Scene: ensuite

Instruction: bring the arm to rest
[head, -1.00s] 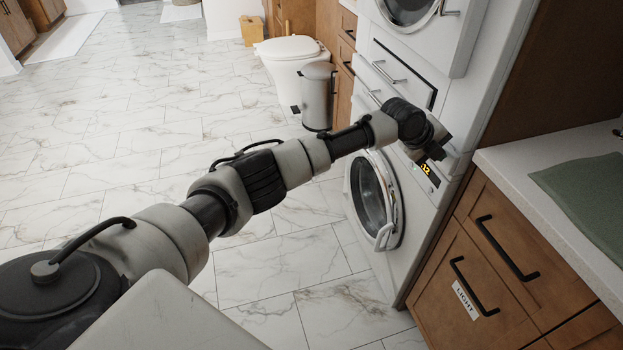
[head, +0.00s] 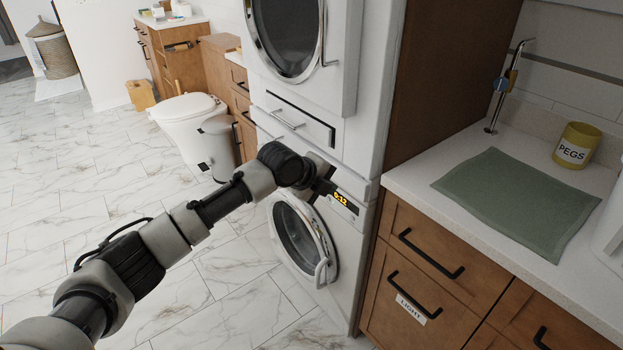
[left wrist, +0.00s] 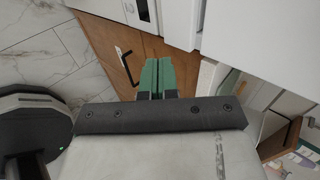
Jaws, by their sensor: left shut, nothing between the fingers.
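My left arm comes in from the left in the head view and reaches to the front of the lower washing machine (head: 345,255). Its gripper (head: 324,187) is by the lit display (head: 341,200), which reads 0:12. I cannot tell from the head view whether it touches the machine. In the left wrist view the green fingers of the left gripper (left wrist: 157,78) are together with nothing between them. My right gripper is in neither view.
A wooden cabinet with a LIGHT label (head: 411,309) stands right of the washer. The counter holds a green mat (head: 515,200) and a PEGS pot (head: 577,146). A toilet (head: 185,120) and a bin (head: 217,145) stand behind. The marble floor (head: 70,190) at left is clear.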

